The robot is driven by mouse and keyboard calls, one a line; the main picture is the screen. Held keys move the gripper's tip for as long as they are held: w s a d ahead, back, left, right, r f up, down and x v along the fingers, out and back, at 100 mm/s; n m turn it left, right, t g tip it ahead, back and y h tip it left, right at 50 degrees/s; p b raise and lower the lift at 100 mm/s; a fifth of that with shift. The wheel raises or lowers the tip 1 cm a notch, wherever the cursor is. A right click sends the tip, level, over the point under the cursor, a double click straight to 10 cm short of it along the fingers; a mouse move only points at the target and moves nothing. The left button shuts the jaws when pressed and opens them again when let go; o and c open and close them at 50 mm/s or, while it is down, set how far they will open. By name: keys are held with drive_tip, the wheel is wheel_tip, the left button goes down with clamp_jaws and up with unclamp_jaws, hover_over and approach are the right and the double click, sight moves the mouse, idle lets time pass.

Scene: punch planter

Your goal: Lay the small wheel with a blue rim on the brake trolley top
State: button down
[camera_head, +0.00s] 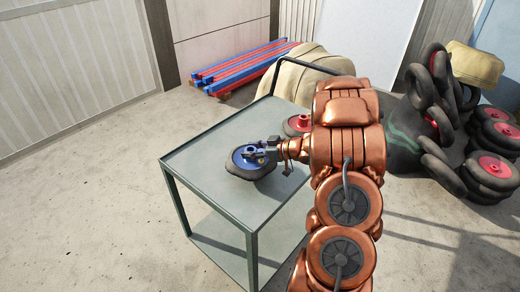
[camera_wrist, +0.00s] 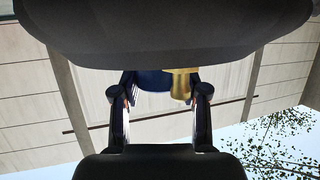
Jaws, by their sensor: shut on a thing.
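The small wheel with a blue rim (camera_head: 244,161) has a dark tyre and lies about flat at the trolley top's middle. I cannot tell whether it touches the surface or hangs just above it. The brake trolley top (camera_head: 198,158) is a flat grey-green panel on a metal frame. My gripper (camera_head: 268,152) reaches in from the right and is shut on the wheel near its hub. In the wrist view, my gripper's two fingers (camera_wrist: 160,110) stand either side of the blue rim (camera_wrist: 150,80) and a gold-coloured part, below the dark tyre (camera_wrist: 165,35).
A red-rimmed wheel (camera_head: 297,125) lies at the trolley's far right, partly hidden by my arm. A black handle (camera_head: 310,66) rises at the far end. Red and blue bars (camera_head: 245,68), a tan sack (camera_head: 300,75) and piled tyres (camera_head: 490,170) lie beyond. The top's left side is clear.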

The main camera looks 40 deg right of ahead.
drive_tip(key=shift+w+a+f, duration=0.1)
drive_tip(key=shift+f, duration=1.6)
drive_tip(key=shift+f, duration=0.1)
drive_tip(key=c, duration=0.6)
unclamp_jaws()
drive_tip(key=shift+f, duration=0.1)
drive_tip(key=v, duration=1.2)
drive_tip(key=shift+b, duration=0.45)
